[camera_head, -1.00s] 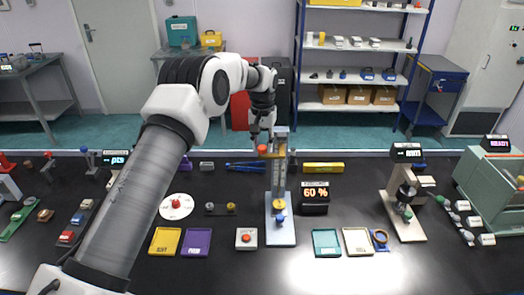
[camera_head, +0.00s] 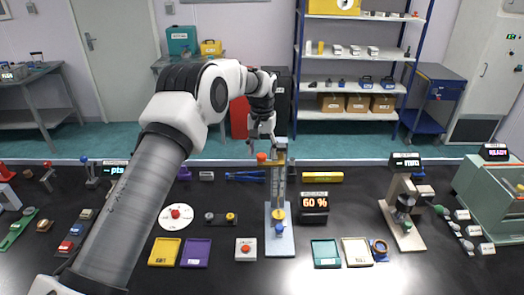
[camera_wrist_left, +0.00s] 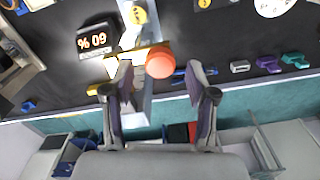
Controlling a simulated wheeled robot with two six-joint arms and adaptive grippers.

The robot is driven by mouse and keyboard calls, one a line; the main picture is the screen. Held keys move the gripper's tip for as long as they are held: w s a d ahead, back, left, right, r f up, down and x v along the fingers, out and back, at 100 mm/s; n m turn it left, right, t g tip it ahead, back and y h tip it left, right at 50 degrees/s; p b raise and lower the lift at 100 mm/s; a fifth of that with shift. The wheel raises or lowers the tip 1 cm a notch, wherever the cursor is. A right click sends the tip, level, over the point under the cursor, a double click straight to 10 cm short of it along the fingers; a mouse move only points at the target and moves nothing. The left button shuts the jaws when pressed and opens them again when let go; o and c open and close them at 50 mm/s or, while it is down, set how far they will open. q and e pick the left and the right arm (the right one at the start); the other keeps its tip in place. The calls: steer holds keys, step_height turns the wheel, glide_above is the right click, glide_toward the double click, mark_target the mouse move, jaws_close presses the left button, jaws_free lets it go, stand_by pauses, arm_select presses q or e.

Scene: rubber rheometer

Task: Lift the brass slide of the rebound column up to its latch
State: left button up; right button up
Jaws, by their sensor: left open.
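The rebound column (camera_head: 279,180) stands upright on a pale blue base plate (camera_head: 280,243) at the middle of the bench. The brass slide (camera_head: 279,214) sits low on the column, just above a blue knob (camera_head: 279,229). A red-orange knob (camera_head: 262,157) sits at the column's top left. In the wrist view this knob (camera_wrist_left: 160,62) shows between the fingertips, with a brass bar (camera_wrist_left: 140,53) beside it and a round brass part (camera_wrist_left: 138,14) farther off. My left gripper (camera_head: 262,146) is open, pointing down above the knob. I cannot tell whether it touches it. My right gripper is not in view.
A 60 % display (camera_head: 314,202) stands right of the column. Yellow (camera_head: 166,252), purple (camera_head: 196,253) and teal (camera_head: 326,253) trays lie in front. A red-button box (camera_head: 245,249) is close left of the base. A yellow bar (camera_head: 322,177) lies behind.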

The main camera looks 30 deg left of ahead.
arm_select(q)
step_height(320, 180, up, 12)
steer(key=shift+f, duration=0.2)
stand_by(0.4)
